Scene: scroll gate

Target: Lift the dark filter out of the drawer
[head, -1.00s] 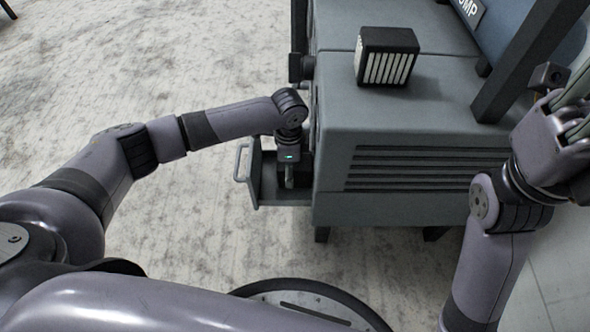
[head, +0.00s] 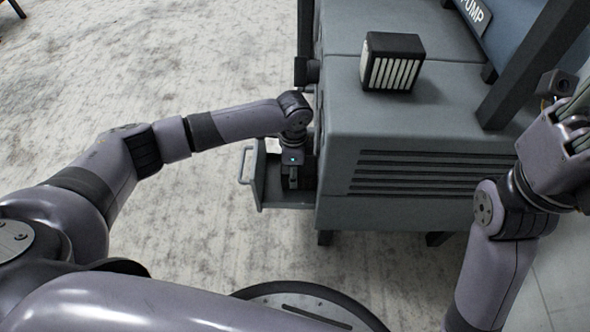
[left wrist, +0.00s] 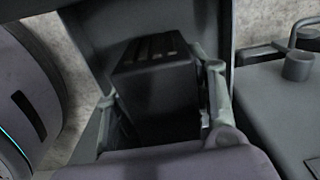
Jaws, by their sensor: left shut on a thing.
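The dark filter (left wrist: 158,95) is a black box with a slotted top edge. It shows in the left wrist view between the two fingers of my left gripper (left wrist: 160,105). The left gripper is shut on it, one finger on each side. In the head view this gripper (head: 291,180) reaches down into the open drawer (head: 284,201) at the cabinet's left end. The wrist hides most of the filter there. My right gripper (head: 574,125) is at the right edge of the head view, far from the drawer; its fingers are partly cut off.
A grey cabinet (head: 430,135) with side vents stands right of the drawer. A dark box with white pleats (head: 392,62) sits on its top. Dark posts and a PUMP sign (head: 476,12) are at upper right. The floor left of the drawer is clear.

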